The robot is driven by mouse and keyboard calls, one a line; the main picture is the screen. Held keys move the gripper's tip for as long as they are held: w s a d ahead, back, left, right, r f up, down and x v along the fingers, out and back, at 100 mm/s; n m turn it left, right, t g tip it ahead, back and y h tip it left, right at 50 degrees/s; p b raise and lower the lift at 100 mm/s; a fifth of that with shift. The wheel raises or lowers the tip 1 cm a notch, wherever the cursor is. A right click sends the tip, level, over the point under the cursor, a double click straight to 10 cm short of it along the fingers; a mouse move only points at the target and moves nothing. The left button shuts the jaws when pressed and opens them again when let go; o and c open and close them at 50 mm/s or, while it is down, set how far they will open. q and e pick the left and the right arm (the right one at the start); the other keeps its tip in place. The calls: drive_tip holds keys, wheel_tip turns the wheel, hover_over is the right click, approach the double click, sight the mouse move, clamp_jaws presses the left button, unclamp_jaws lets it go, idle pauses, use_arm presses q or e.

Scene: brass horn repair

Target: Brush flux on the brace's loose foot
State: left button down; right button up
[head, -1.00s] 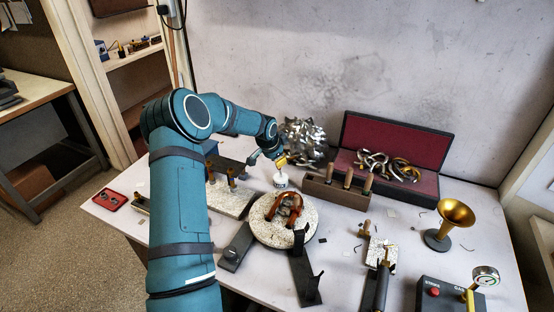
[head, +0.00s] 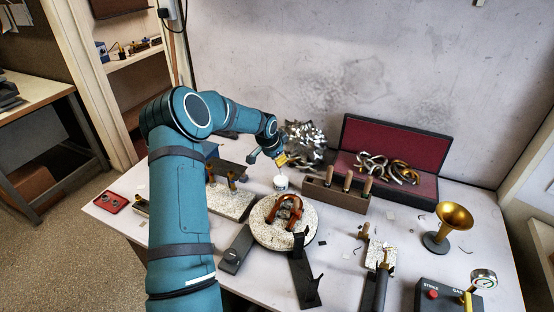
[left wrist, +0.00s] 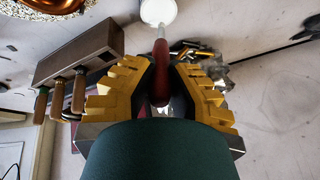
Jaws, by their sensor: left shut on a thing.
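My left gripper (head: 284,160) is shut on a brush with a dark red handle (left wrist: 160,62). It is just above a small white jar (head: 281,184), which also shows at the top of the left wrist view (left wrist: 158,11). I cannot tell whether the bristles are inside the jar or above it. The copper-coloured horn part (head: 289,208) lies on a round speckled board (head: 268,236) in front of the jar. The brace and its loose foot are too small to make out. My right gripper is not in view.
A wooden block with upright handled tools (head: 334,193) stands right of the jar. An open red-lined case (head: 398,153) and a shiny metal pile (head: 305,140) are behind. A brass bell (head: 455,217) stands at right. Dark stands (head: 305,272) border the board's front.

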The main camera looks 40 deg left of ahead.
use_arm(q)
drive_tip(key=shift+r+p, duration=1.3)
drive_tip(key=shift+r, duration=1.1)
